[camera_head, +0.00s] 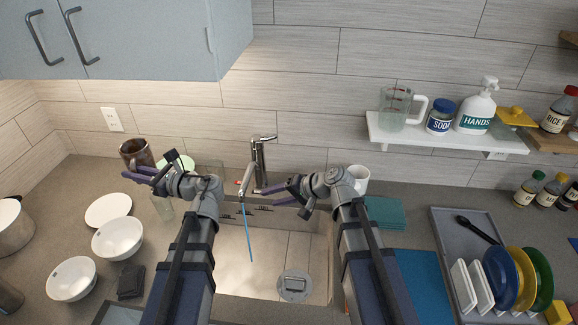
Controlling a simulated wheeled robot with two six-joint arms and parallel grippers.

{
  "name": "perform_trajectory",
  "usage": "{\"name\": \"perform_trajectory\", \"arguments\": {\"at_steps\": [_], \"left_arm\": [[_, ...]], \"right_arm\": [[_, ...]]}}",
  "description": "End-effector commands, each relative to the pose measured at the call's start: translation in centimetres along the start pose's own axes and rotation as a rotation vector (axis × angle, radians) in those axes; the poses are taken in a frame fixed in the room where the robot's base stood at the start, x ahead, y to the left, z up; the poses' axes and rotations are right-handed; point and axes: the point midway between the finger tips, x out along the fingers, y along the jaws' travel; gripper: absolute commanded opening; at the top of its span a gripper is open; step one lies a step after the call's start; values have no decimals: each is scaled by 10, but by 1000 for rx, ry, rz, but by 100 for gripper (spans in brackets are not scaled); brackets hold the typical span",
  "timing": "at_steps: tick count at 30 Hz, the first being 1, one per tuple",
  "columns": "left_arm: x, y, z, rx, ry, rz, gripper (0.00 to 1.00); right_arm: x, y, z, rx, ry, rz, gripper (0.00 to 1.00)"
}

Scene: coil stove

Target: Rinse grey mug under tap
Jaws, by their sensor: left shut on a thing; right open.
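A dark, brownish-grey mug (137,151) is at the back left, at the fingers of my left gripper (135,173). That gripper appears shut on it; the exact grip is partly hidden. The mug is left of the sink, away from the water. The metal tap (258,162) stands behind the sink (262,245), and a thin blue stream of water (248,234) falls from its spout. My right gripper (278,194) is open and empty, just right of the tap spout.
White bowls (117,238) and a plate (108,210) lie left of the sink. A white mug (357,178) stands behind my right arm. A dish rack (465,245) with coloured plates is at the right. A shelf (450,138) holds a jug and bottles. The sink basin looks clear.

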Motion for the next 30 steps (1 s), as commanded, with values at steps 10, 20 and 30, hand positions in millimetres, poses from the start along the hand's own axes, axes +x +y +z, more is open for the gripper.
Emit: {"name": "perform_trajectory", "arguments": {"at_steps": [10,20,30], "left_arm": [[0,0,-32,0,-1,0,0],[0,0,-47,0,-1,0,0],[0,0,-48,0,-1,0,0]], "right_arm": [[19,100,126,-372,-303,516,48],[-16,155,166,-575,-455,884,48],[-24,161,169,-604,-475,949,48]]}}
